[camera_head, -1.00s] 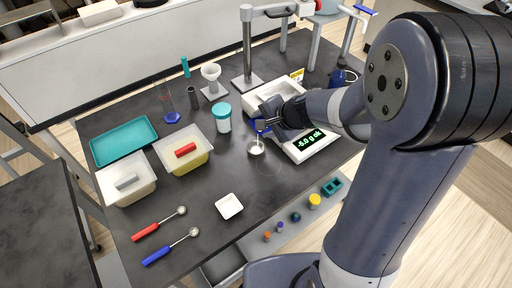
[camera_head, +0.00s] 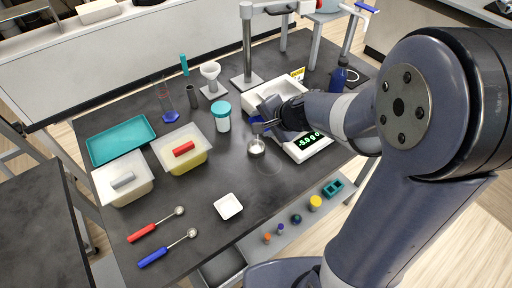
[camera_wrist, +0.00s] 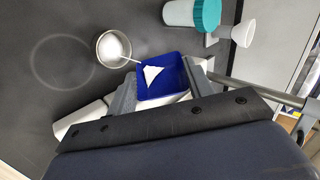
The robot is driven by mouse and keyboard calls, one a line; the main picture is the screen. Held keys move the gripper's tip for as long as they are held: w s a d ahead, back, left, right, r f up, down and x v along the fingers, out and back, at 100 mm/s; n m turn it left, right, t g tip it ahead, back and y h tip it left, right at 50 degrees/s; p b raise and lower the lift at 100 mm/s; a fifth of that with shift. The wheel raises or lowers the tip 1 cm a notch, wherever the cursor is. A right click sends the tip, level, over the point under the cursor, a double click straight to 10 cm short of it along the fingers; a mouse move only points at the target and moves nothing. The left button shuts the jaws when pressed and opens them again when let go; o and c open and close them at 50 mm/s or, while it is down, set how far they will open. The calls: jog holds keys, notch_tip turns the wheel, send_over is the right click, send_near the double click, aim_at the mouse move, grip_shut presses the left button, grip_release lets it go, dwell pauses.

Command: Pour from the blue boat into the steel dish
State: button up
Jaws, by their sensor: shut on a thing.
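The blue boat (camera_wrist: 160,75) is an open square tray with white powder lying toward its dish side. My gripper (camera_wrist: 160,90) is shut on it, one finger at each side. In the head view my gripper (camera_head: 268,126) holds the boat (camera_head: 258,125) above and just behind the steel dish. The steel dish (camera_head: 257,153) is small and round, and stands on the dark bench with white material inside. In the wrist view the dish (camera_wrist: 101,52) lies just beyond the boat's edge. A thin pale streak runs between them; I cannot tell whether it is falling powder.
A balance (camera_head: 316,148) reading about -5.0 g stands right of the dish, partly behind my arm. A teal-lidded jar (camera_head: 222,122) stands to the left. A white square dish (camera_head: 228,207) lies in front. Two tubs, a teal tray (camera_head: 121,139) and two spoons occupy the left side.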

jog(key=shift+s+a+n+t+h+b, duration=0.3)
jog(key=shift+t+b, duration=0.5)
jog(key=shift+b, duration=1.3)
jog(key=shift+s+f+n+t+b, duration=0.25)
jog(key=shift+t+b, duration=0.25)
jog(key=shift+b, duration=0.6)
jog(key=shift+s+a+r+n+t+h+b, duration=0.15)
jog(key=shift+n+t+h+b, duration=0.2)
jog(key=shift+b, duration=0.4)
jog(key=shift+s+a+f+n+t+h+b, duration=0.15)
jog(key=shift+t+b, duration=0.3)
jog(key=shift+b, duration=0.3)
jog(key=shift+s+a+f+n+t+h+b, duration=0.15)
jog(key=shift+n+t+b, duration=0.45)
jog(key=shift+b, duration=0.65)
jog(key=shift+s+f+n+t+h+b, duration=0.25)
jog(key=shift+t+b, duration=0.55)
jog(key=shift+b, duration=0.4)
jog(key=shift+s+r+t+b, duration=0.1)
jog(key=shift+t+b, duration=0.2)
jog(key=shift+b, duration=0.15)
dwell(0.4)
